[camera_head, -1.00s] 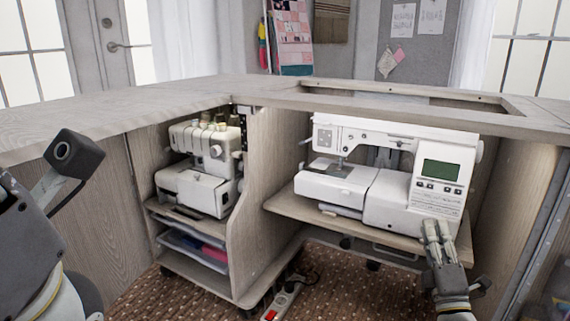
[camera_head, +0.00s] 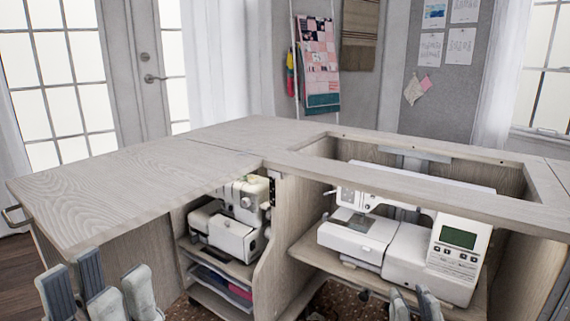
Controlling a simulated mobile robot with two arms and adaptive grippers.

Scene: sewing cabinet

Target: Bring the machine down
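The white sewing machine (camera_head: 408,258), with a green screen, sits upright on a wooden shelf (camera_head: 335,262) inside the cabinet. It is below the rectangular opening in the tabletop, and its upper part shows through the opening behind the front rail. My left gripper (camera_head: 112,285) is at the bottom left, in front of the cabinet, empty, with its fingers spread. My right gripper (camera_head: 414,303) is at the bottom, in front of the shelf and the machine's lower right. Only its fingertips show; whether they touch the shelf or machine is unclear.
A second white machine (camera_head: 228,228) stands in the left compartment above a tray of folded cloth (camera_head: 222,284). The wide wooden tabletop (camera_head: 150,175) is bare. The opening's front rail (camera_head: 400,188) crosses in front of the machine. A door (camera_head: 140,70) and pinboard (camera_head: 440,75) stand behind.

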